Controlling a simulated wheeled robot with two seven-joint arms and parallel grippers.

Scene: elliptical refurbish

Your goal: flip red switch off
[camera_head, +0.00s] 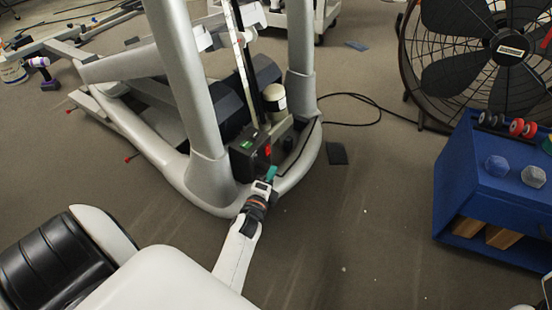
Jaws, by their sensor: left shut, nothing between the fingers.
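The red switch (267,150) is a small red spot on a black box (247,158) low inside the grey frame of the elliptical machine. A small green part (247,144) shows on the same box, to the left of the red one. The switch is too small to tell which way it is set. My left gripper (271,173) is shut and empty, just below and in front of the box. I cannot tell whether its tip touches the box.
Grey frame tubes (207,175) stand left of and behind the box. A large black fan (480,50) and a blue rack with dumbbells (485,215) stand at right. A purple drill (42,72) is far left. The floor between the machine and rack is mostly clear.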

